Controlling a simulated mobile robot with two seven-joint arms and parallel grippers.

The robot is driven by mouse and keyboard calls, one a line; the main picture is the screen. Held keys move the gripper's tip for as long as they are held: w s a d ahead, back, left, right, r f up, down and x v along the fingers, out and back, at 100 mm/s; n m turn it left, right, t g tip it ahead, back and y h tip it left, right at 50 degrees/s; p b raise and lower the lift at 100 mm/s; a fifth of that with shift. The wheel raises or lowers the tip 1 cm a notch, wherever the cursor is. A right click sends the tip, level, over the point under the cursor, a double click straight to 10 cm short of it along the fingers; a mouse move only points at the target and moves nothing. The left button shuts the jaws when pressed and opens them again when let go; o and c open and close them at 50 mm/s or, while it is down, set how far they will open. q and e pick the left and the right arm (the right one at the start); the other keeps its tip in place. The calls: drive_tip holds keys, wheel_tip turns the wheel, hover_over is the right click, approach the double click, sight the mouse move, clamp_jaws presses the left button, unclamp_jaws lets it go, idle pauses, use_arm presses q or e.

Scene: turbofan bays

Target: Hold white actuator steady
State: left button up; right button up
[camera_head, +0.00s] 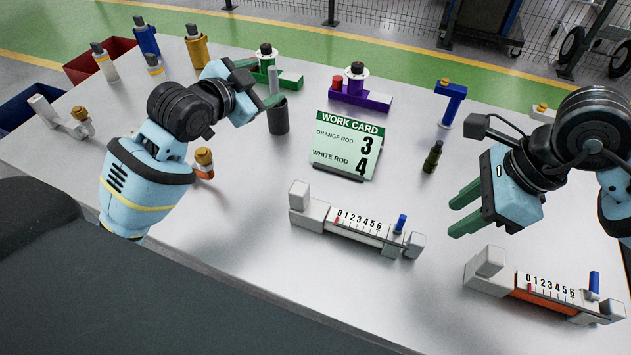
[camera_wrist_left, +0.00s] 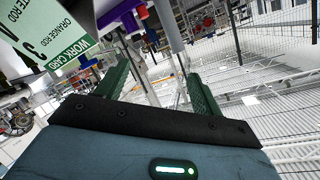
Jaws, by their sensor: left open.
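The white actuator (camera_head: 355,228) lies on the table at front centre, with a 0–6 scale and a small blue lever near its right end. No gripper touches it.
An orange-scaled actuator (camera_head: 541,290) lies at the front right. A dark green bottle (camera_head: 432,158) stands near my right gripper. Purple (camera_head: 361,95) and blue (camera_head: 450,105) fixtures are at the back. Red (camera_head: 88,64) and blue (camera_head: 20,108) bins flank the left edge. Table around the white actuator is clear.

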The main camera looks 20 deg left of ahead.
use_arm(q)
drive_tip(key=d+m+g+h, duration=0.3)
drive_tip(key=d+g, duration=0.1)
drive_tip(key=d, duration=0.8)
drive_tip(key=m+g+y, duration=0.5)
drive_tip(key=m+g, duration=0.1)
drive_tip(key=g, duration=0.4)
hover_over(316, 209)
drive_tip(key=d, duration=0.1)
drive_tip(key=f, duration=0.4)
drive_tip(key=w+f, duration=0.1)
drive_tip(key=f, duration=0.2)
drive_tip(key=shift+s+a+f+y, duration=0.1)
drive_tip(key=shift+s+a+y, duration=0.2)
drive_tip(key=shift+s+a, duration=0.2)
drive_tip(key=shift+f, duration=0.15)
drive_tip(key=shift+f, duration=3.75)
